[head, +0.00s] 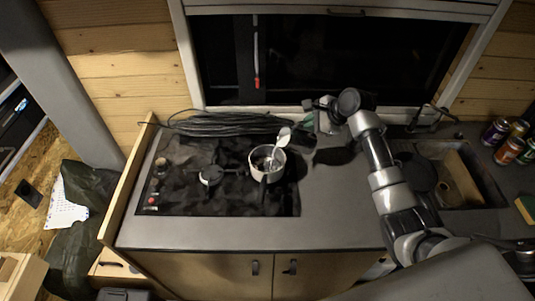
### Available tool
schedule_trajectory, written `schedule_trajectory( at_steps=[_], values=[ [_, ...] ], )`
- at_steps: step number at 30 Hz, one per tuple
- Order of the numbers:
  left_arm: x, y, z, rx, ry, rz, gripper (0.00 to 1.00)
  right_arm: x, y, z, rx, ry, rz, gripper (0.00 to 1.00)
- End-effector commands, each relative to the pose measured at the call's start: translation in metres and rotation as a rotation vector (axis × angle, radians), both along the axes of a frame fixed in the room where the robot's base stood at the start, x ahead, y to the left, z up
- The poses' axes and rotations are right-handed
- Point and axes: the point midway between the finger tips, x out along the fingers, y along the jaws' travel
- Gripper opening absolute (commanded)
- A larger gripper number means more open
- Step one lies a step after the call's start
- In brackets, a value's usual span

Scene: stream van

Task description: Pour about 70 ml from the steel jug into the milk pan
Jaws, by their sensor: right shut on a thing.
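The milk pan (259,170) is a small pale metal pan on the black hob, with its dark handle toward the front. My right gripper (318,124) is above and to the right of the pan, shut on the steel jug (302,139). The jug looks dark and is tipped toward the left, its mouth near the pan's right rim. White shows at its mouth, and a thin pale streak runs down into the pan. The level in the pan is too small to tell. My left gripper is not in view.
The hob (225,203) has another burner (210,177) left of the pan. A coiled dark cable (225,123) lies behind it. The grey counter (340,215) is clear to the right. A sink (465,178) and several cans (507,150) stand further right.

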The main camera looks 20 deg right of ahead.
Motion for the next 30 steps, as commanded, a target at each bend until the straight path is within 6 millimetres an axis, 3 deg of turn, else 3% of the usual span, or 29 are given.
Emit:
schedule_trajectory(
  at_steps=[1,30],
  values=[
    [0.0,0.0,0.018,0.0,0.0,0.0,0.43,0.001,0.0,0.019,-0.003,-0.002,0.0,0.0],
    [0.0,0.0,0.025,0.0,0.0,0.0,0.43,0.001,0.006,0.034,-0.079,0.001,0.001,0.0]
  ],
)
